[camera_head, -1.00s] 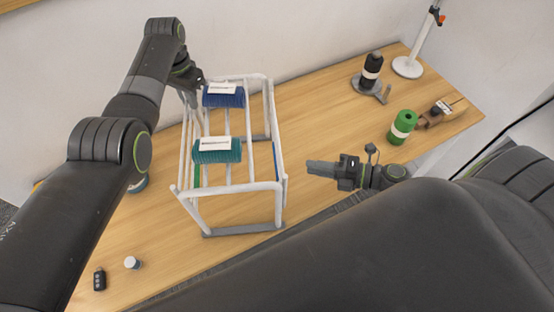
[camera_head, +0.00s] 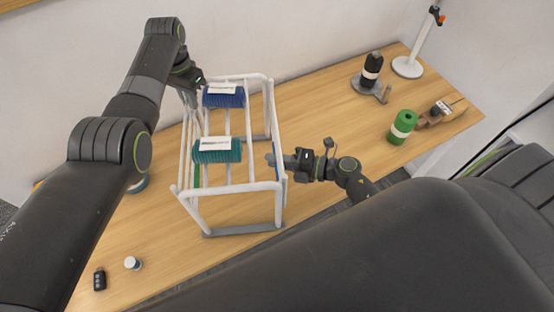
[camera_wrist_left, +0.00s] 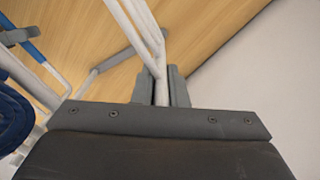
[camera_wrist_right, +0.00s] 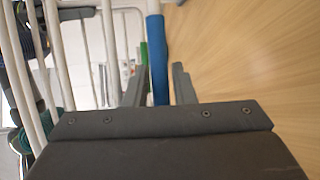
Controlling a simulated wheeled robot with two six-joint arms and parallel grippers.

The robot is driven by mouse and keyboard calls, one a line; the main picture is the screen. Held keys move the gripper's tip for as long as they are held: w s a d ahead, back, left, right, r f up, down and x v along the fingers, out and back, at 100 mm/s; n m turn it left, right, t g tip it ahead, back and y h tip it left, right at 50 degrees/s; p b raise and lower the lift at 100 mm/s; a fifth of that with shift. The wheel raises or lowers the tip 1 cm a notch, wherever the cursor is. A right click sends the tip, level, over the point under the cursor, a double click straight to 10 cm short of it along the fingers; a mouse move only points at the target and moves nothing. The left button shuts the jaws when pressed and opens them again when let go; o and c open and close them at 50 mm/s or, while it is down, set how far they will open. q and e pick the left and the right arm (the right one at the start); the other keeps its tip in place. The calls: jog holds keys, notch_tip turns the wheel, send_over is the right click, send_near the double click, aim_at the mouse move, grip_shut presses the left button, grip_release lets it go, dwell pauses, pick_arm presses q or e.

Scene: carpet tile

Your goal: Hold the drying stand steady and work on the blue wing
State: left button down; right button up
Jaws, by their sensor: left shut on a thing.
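The white-tube drying stand (camera_head: 232,188) stands on the wooden table. My left gripper (camera_head: 194,97) is shut on a white tube at its far left corner; the left wrist view shows this tube (camera_wrist_left: 161,90) between the fingers. The blue wing shows as a thin blue bar (camera_head: 275,150) on the stand's right side, and as a blue tube (camera_wrist_right: 157,55) in the right wrist view. My right gripper (camera_head: 274,160) is beside the stand's right side. Its fingers are apart with the blue tube in the gap between them; contact cannot be told.
A blue yarn bundle (camera_head: 224,98) and a teal one (camera_head: 217,155), both with white labels, hang on the stand. A green spool (camera_head: 402,127), a dark spool (camera_head: 371,72) and a wooden tool (camera_head: 440,112) stand right. A small black object (camera_head: 99,279) lies front left.

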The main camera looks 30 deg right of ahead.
grip_shut()
jog(key=shift+d, duration=0.1)
jog(key=s+d+r+n+g+h, duration=0.1)
jog(key=s+d+r+g+h, duration=0.15)
jog(key=d, duration=0.25)
jog(key=s+d+r+n+g+h, duration=0.1)
jog(key=d+r+g+h, duration=0.1)
jog(key=d+h, duration=0.25)
jog(key=s+d+r+h, duration=0.1)
jog(key=d+r, duration=0.5)
jog(key=r, duration=0.7)
jog(key=shift+s+n+h, duration=0.3)
jog(key=shift+s+h, duration=0.1)
jog(key=shift+s, duration=0.2)
jog(key=shift+g, duration=0.25)
jog(key=shift+d, duration=0.1)
